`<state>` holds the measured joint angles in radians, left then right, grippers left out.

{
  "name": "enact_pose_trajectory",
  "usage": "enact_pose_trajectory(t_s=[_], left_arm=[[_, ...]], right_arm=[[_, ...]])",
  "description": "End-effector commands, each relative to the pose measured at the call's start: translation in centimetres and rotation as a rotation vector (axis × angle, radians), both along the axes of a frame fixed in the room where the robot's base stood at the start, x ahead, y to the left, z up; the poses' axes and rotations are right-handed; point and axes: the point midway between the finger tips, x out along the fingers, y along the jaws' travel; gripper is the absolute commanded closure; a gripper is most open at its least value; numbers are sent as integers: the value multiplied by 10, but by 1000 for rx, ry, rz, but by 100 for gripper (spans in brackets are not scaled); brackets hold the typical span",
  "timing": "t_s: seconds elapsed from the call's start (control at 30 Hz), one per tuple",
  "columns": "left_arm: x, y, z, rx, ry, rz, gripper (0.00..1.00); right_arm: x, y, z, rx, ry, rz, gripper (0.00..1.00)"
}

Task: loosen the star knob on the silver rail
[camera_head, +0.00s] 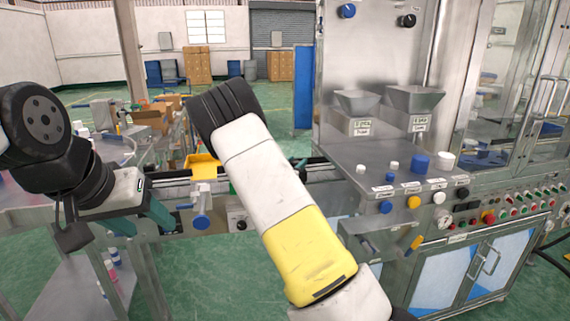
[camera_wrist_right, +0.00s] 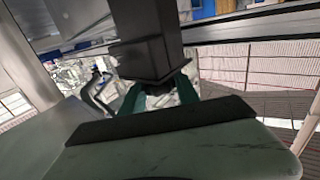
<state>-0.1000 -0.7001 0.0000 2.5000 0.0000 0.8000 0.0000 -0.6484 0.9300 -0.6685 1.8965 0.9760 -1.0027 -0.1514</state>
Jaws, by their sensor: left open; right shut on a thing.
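The silver rail (camera_head: 322,174) runs along the line behind my right arm. My left gripper (camera_head: 142,222) is open, with teal fingers, at the left end of the line.
A yellow bin (camera_head: 204,168) stands on the line left of my right arm. A blue-ended handle (camera_head: 202,221) sticks out below it. The steel machine (camera_head: 375,60) with its cups, knobs and buttons fills the right. A cluttered bench (camera_head: 105,145) stands at the left.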

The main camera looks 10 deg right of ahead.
Motion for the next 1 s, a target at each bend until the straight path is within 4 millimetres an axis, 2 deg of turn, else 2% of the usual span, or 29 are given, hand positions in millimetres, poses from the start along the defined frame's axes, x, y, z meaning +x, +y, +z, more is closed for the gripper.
enact_pose_trajectory(t_s=[0.3, 0.7, 0.73, 0.8, 0.83, 1.0], left_arm=[[0, 0, 0, 0, 0, 0, 45], [0, 0, 0, 0, 0, 0, 45], [0, 0, 0, 0, 0, 0, 45], [0, 0, 0, 0, 0, 0, 45], [0, 0, 0, 0, 0, 0, 45], [0, 0, 0, 0, 0, 0, 45]], right_arm=[[0, 0, -1, 1, 1, 90, 100], [0, 1, 0, -1, 1, 98, 100], [0, 1, 0, -1, 1, 98, 58], [0, 1, 0, -1, 1, 97, 45], [0, 1, 0, -1, 1, 97, 41], [0, 0, 0, -1, 1, 97, 41]])
